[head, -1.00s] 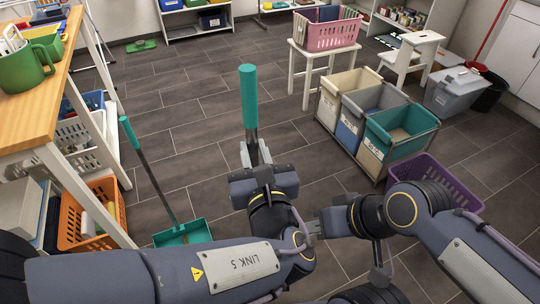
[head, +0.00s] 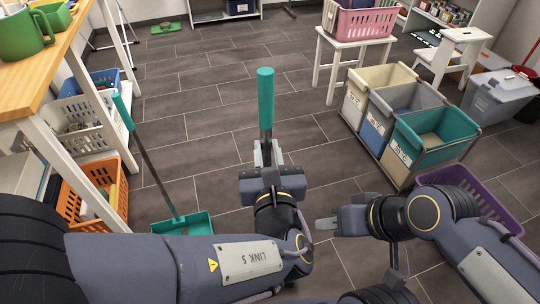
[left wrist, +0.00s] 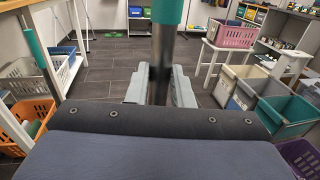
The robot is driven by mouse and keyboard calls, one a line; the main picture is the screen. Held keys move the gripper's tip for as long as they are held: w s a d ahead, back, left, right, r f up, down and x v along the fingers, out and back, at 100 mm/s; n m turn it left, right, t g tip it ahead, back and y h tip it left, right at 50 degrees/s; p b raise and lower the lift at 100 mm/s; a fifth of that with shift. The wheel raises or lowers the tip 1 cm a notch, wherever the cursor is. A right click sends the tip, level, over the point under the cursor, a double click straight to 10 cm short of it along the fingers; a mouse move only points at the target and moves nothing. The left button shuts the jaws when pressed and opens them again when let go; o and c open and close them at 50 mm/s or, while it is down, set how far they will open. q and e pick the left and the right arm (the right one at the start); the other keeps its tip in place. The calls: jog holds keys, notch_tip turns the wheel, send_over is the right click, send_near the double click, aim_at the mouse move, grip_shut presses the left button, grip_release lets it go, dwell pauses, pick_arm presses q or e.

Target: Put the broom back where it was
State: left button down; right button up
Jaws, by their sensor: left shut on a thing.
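The broom (head: 265,100) has a teal grip on a grey shaft and stands about upright in front of me. My left gripper (head: 267,155) is shut on its shaft just below the teal grip. In the left wrist view, the shaft (left wrist: 162,65) runs down between the grey fingers (left wrist: 160,88). The broom's lower end is hidden behind my gripper and arm. My right gripper (head: 325,223) is to the right of the left one, apart from the broom; its finger gap cannot be made out.
A teal long-handled dustpan (head: 182,224) stands at the left beside a white shelf unit (head: 122,135) with baskets. A sorting cart with a teal bin (head: 437,135) and a purple basket (head: 470,188) are at the right. The middle floor (head: 215,110) is clear.

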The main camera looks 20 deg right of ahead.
pick_arm(q)
jog(key=shift+r, duration=0.15)
jog(key=shift+f, duration=0.2)
jog(key=c, duration=1.3)
grip_release()
